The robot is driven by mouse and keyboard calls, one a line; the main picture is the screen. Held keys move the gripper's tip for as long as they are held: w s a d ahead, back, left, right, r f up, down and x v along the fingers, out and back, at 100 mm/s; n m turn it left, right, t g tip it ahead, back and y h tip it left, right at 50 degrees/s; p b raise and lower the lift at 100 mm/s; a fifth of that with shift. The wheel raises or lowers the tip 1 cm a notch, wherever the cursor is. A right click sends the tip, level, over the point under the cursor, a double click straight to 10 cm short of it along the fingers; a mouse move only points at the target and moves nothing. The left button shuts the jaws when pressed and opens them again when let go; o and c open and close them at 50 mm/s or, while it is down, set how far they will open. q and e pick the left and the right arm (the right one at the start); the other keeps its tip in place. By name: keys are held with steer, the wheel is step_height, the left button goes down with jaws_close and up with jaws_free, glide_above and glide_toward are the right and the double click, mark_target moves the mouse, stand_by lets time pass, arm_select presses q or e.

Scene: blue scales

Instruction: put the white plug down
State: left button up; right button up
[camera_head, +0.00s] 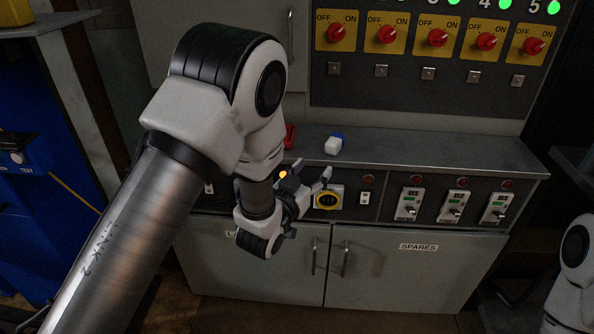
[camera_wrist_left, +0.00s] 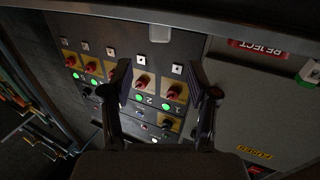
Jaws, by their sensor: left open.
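In the left wrist view the two fingers of my left gripper (camera_wrist_left: 160,82) stand wide apart, facing the panel of red knobs. My right gripper is out of view.
A red object (camera_head: 290,137) on the ledge is partly hidden by my left arm. Red rotary switches (camera_head: 437,38) are above. Cabinet doors (camera_head: 400,270) are below. The ledge's right side is clear.

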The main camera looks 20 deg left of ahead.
arm_select(q)
steer(key=s+a+f+n+g+y, duration=0.1)
steer(key=s+a+f+g, duration=0.35)
steer(key=s+f, duration=0.75)
steer(key=s+a+f+g+y, duration=0.1)
steer(key=s+f+g, duration=0.6)
steer(key=f, duration=0.8)
steer(key=s+f+g, duration=0.3)
steer(key=s, duration=0.6)
steer(key=s+f+g, duration=0.3)
steer(key=s, duration=0.6)
steer(key=shift+s+a+n, duration=0.15)
steer(key=shift+a+n, duration=0.15)
steer(key=shift+n, duration=0.1)
